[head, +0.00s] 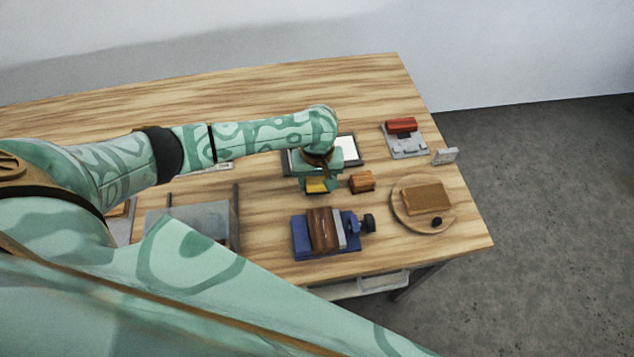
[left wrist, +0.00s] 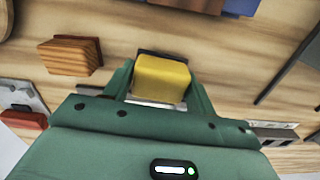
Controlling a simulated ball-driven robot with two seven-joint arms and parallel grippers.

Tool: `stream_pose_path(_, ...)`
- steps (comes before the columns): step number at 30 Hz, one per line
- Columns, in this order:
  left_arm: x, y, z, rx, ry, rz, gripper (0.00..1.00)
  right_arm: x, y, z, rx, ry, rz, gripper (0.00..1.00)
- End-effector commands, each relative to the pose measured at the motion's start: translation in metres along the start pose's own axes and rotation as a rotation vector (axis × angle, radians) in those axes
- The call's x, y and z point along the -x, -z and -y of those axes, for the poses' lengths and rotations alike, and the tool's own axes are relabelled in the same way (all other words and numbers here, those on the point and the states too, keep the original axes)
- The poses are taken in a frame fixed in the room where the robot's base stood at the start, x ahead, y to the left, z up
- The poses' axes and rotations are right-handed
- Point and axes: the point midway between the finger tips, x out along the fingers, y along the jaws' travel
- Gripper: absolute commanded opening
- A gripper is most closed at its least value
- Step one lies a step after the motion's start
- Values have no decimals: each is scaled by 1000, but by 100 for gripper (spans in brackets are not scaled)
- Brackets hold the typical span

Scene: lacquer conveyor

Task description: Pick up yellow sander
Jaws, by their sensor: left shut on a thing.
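The yellow sander (head: 317,185) is a small yellow block near the middle of the wooden table. My left gripper (head: 318,187) reaches down over it from above and is shut on it. In the left wrist view the sander (left wrist: 161,78) sits between the two green fingers of my left gripper (left wrist: 160,88). A dark edge shows along its far side. I cannot tell whether it touches the table. My right gripper is not in view.
An orange-brown wooden block (head: 362,182) stands just right of the sander. A blue vise (head: 301,238) holding brown wood lies in front. The back table is clear.

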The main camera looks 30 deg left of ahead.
Motion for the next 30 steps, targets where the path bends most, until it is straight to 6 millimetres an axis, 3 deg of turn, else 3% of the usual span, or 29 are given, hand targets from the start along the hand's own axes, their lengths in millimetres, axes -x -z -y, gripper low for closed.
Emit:
stream_pose_path(1,17,-8,-2,-4,-4,0,31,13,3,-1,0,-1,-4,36)
stream_pose_path(8,74,-58,-11,-6,-4,1,31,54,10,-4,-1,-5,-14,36)
stream_pose_path(12,86,-95,-17,-5,-3,1,31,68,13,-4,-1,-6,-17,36)
stream_pose_path(18,98,-128,-23,-2,-2,0,31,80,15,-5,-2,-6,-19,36)
stream_pose_path(30,99,-138,-25,0,-1,0,31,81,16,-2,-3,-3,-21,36)
